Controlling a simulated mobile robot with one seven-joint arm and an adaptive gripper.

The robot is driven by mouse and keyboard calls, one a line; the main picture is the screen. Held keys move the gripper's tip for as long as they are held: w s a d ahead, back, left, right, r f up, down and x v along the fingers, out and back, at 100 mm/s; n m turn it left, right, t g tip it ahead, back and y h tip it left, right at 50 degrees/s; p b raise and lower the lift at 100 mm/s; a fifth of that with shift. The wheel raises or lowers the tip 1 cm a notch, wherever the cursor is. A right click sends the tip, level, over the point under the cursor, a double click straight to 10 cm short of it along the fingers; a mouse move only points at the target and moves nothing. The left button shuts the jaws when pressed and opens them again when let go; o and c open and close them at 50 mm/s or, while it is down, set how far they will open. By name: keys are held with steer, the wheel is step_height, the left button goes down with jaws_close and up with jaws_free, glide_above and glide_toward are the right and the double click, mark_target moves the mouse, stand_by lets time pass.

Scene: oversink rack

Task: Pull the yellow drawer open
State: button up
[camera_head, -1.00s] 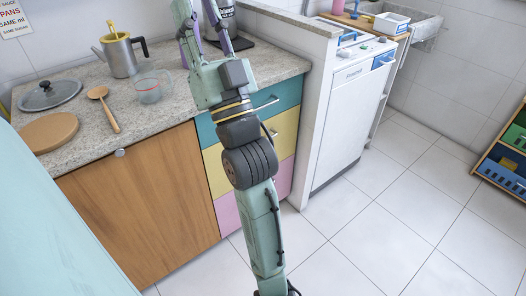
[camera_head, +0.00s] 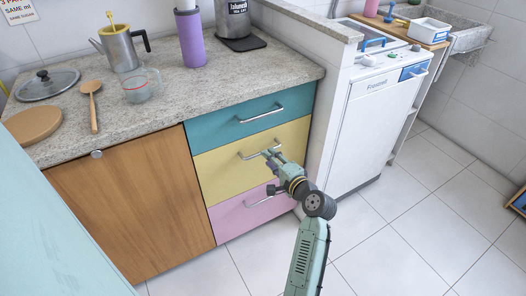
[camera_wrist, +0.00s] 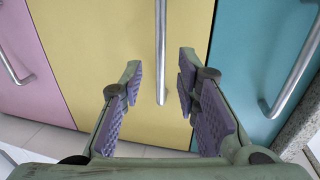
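The yellow drawer (camera_head: 225,175) is the middle one of a stack of three, between a teal drawer above and a pink drawer below. It is shut, with its front flush with the others. Its metal bar handle (camera_head: 259,148) also shows in the wrist view (camera_wrist: 160,50). My gripper (camera_head: 270,158) is in front of the yellow drawer, near its handle. In the wrist view my gripper (camera_wrist: 158,85) is open, its purple-padded fingers on either side of the handle's end. I cannot tell whether either finger touches the handle.
The teal drawer (camera_head: 222,126) and pink drawer (camera_head: 232,219) have similar bar handles. A wooden cabinet door (camera_head: 140,205) is to the left, a white appliance (camera_head: 370,130) to the right. The counter above holds a kettle (camera_head: 121,50) and purple bottle (camera_head: 190,40). Tiled floor (camera_head: 390,220) is clear.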

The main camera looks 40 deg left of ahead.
steer(key=x, duration=0.5)
steer(key=shift+w+a+p, duration=0.15)
steer(key=shift+a+p, duration=0.15)
steer(key=shift+a, duration=0.05)
steer(key=shift+c, duration=0.4)
jaws_close()
